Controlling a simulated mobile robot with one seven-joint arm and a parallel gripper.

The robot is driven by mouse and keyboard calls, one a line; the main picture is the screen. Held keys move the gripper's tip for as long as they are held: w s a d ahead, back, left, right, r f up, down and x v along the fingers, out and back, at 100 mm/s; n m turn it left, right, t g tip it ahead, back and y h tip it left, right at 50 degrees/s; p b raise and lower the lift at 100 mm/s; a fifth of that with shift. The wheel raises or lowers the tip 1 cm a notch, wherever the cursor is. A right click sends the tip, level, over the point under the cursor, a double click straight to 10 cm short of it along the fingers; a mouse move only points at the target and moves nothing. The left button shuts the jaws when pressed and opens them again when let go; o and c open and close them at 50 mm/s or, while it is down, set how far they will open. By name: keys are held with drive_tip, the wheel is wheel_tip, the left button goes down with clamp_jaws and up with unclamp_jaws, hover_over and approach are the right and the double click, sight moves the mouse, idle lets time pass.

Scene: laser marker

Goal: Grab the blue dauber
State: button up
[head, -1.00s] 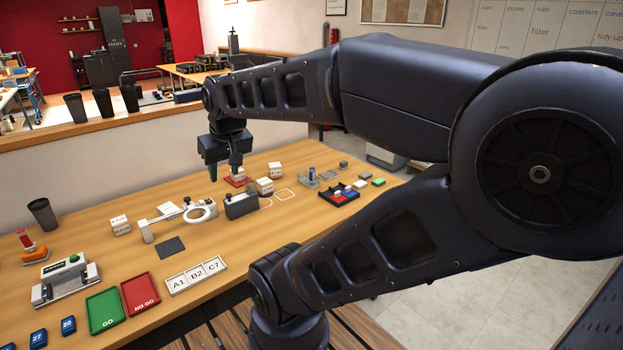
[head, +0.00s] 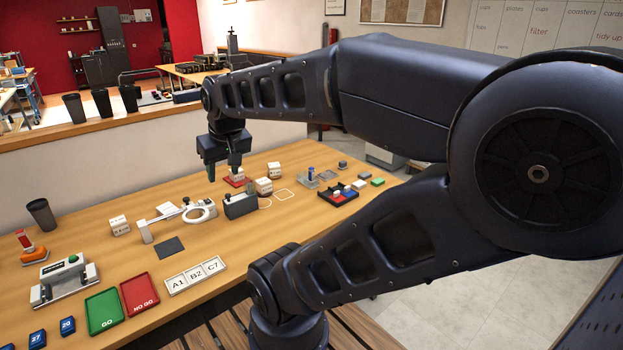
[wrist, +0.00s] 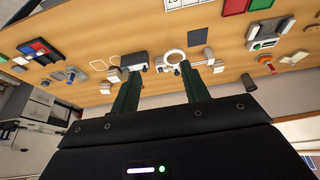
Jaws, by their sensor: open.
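A small upright blue dauber (head: 311,173) stands on a grey block or holder at the right part of the bench in the head view. It seems to be the blue piece at the left of the wrist view (wrist: 71,77). My gripper (head: 223,168) is above the bench, well left of the dauber, near the white dice-like cubes. In the wrist view its two green fingers (wrist: 160,66) are spread apart with nothing between them. The dauber is outside the fingers, not touched.
White cubes (head: 264,186), a dark box (head: 241,204) and a ring magnifier (head: 200,212) stand near my gripper. A black tray (head: 325,196) with coloured pads lies in front of the dauber. Red and green trays (head: 140,294) lie at the front. A clear bench strip lies behind.

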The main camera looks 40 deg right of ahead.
drive_tip(key=w+d+m, duration=0.5)
drive_tip(key=w+d, duration=0.3)
drive_tip(key=w, duration=0.4)
drive_tip(key=m+g+h, duration=0.5)
drive_tip(key=m, duration=0.8)
approach(311, 168)
drive_tip(key=shift+y, duration=0.3)
drive_tip(key=x, duration=1)
drive_tip(key=shift+d+f, duration=0.2)
drive_tip(key=shift+d, duration=0.25)
clamp_jaws()
